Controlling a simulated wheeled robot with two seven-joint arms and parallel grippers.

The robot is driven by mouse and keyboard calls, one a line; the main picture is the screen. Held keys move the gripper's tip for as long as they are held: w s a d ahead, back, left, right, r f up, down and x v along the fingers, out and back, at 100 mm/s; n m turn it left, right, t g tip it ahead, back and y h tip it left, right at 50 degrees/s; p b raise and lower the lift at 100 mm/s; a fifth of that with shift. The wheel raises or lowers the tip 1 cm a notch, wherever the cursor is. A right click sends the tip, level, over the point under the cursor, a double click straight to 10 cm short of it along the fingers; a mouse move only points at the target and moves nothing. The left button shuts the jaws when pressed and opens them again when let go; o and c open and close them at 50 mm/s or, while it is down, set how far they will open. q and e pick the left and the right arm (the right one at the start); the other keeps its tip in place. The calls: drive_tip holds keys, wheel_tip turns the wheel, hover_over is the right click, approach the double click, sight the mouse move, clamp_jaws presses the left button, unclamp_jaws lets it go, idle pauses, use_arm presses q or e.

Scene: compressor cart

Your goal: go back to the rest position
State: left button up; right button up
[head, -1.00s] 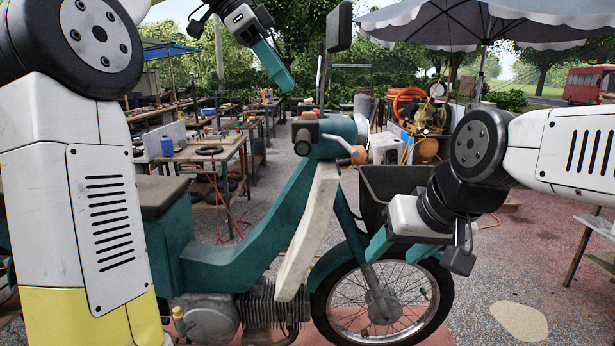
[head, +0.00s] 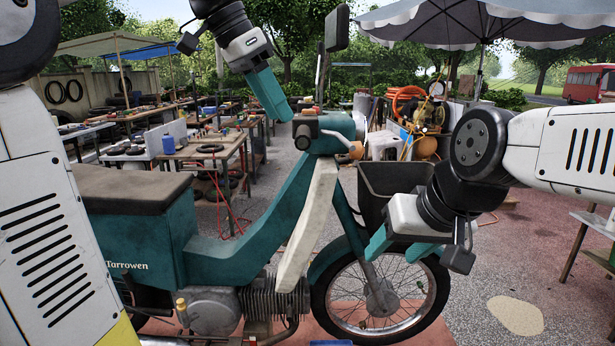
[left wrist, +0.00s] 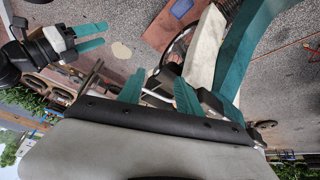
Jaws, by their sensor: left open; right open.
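My left gripper (head: 284,114) is in the upper middle of the head view, pointing down and right beside the moped's handlebar. Whether it touches the handlebar cannot be told. In the left wrist view its two teal fingers (left wrist: 157,90) are apart with nothing held between them. My right gripper (head: 400,248) is in front of the moped's basket, above the front wheel, pointing down and left. Its teal fingers are apart and I see nothing between them. It also shows at the upper left of the left wrist view (left wrist: 103,36).
The teal moped (head: 225,258) stands close in front, with its seat (head: 130,188) at left, mirror (head: 338,28) up high and dark basket (head: 385,185) at right. Work tables (head: 205,155) stand behind. A grey umbrella (head: 480,20) covers the upper right.

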use_arm(q)
drive_tip(key=s+a+f+n+t+y, duration=0.1)
drive_tip(key=s+a+f+n, duration=0.3)
drive_tip(key=f, duration=0.6)
drive_tip(key=s+a+f+n+t+y, duration=0.2)
drive_tip(key=s+a+f+n+t, duration=0.1)
drive_tip(key=s+f+n, duration=0.4)
wheel_tip(320, 180, down, 4)
drive_tip(key=s+a, duration=0.1)
drive_tip(key=s, duration=0.1)
drive_tip(key=shift+s+a+n, duration=0.15)
drive_tip(key=shift+s+n, duration=0.25)
idle(0.9)
